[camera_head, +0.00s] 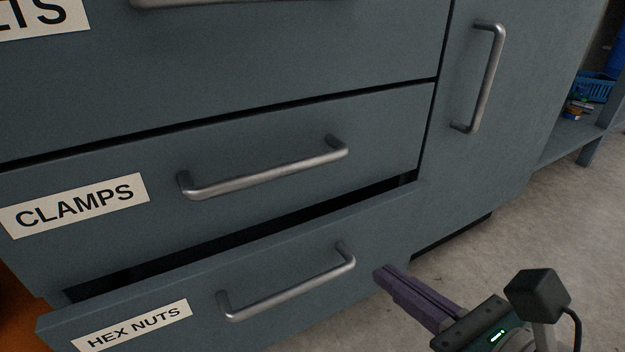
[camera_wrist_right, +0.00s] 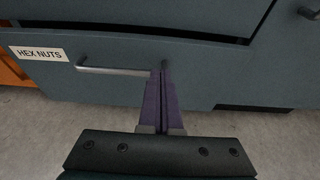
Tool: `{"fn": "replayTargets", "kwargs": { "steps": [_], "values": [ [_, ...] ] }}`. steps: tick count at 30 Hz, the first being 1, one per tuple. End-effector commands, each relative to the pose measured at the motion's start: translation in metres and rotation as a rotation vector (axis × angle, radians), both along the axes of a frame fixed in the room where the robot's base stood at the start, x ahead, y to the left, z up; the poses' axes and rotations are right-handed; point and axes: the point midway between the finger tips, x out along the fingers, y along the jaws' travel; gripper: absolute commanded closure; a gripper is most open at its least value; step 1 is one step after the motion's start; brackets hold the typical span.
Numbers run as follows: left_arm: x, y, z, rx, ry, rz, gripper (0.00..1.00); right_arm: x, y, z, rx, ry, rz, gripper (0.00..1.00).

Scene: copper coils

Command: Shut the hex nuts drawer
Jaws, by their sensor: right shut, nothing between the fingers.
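The hex nuts drawer (camera_head: 200,293) is the bottom drawer of the blue-grey cabinet and stands partly open, with a dark gap along its top edge. Its label (camera_head: 132,327) and metal bar handle (camera_head: 290,289) show on its front. My right gripper (camera_head: 381,274) is shut and empty, its purple fingers just right of the handle in the head view. In the right wrist view the fingers (camera_wrist_right: 161,75) point at the drawer front (camera_wrist_right: 120,92), over the right end of the handle (camera_wrist_right: 115,70). I cannot tell whether they touch it. My left gripper is not in view.
The clamps drawer (camera_head: 140,185) above looks shut. A cabinet door (camera_head: 500,100) with an upright handle (camera_head: 488,80) is at the right. Bare concrete floor (camera_head: 540,215) lies at the right. A low shelf (camera_head: 575,135) with a blue basket (camera_head: 595,87) stands at the far right.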

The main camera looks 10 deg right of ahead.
Motion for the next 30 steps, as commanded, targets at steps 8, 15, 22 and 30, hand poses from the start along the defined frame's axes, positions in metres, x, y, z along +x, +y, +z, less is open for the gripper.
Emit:
{"fn": "replayTargets", "kwargs": {
  "steps": [8,15,22,30],
  "values": [
    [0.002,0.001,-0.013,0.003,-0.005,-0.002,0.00,0.055,0.018,-0.018,-0.001,-0.003,0.001,1.00],
    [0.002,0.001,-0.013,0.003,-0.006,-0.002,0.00,0.082,0.027,-0.017,-0.002,-0.002,0.001,1.00],
    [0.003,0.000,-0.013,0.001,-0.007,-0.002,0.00,0.088,0.028,-0.017,-0.003,-0.001,0.001,1.00],
    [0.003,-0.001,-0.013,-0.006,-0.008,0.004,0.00,0.089,0.029,-0.017,-0.003,-0.001,0.001,1.00]
  ]
}}
